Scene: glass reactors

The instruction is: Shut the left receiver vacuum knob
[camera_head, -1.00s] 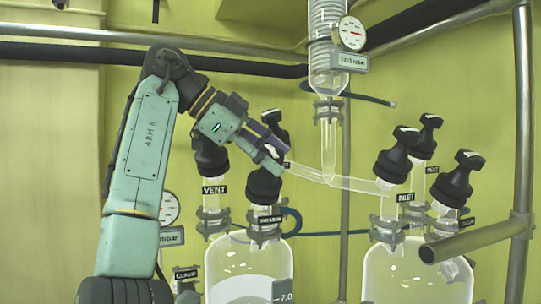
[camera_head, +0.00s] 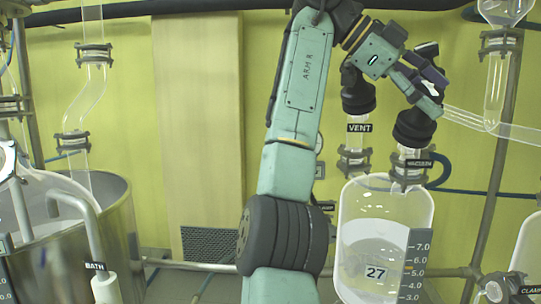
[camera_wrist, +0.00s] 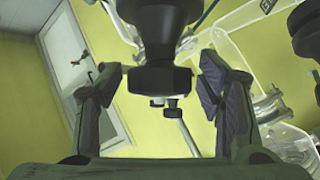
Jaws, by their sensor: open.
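The left receiver is a clear glass vessel (camera_head: 360,215) marked 27, partly filled. Its black vacuum knob (camera_head: 412,128) stands above the VACUUM label, with its upper part hidden by my fingers. My gripper (camera_head: 431,90) is at the top of this knob in the head view, tilted down to the right. In the wrist view, my gripper's open fingers (camera_wrist: 160,72) stand on either side of a dark knob (camera_wrist: 160,80), with gaps visible at both sides. I cannot tell whether a finger touches it in the head view.
The black VENT knob (camera_head: 358,92) stands close left of the vacuum knob. A glass tube (camera_head: 480,124) runs off to the right of my gripper. A steel bath vessel (camera_head: 118,215) stands at the left. Another dark knob (camera_wrist: 308,40) shows at the wrist view's right edge.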

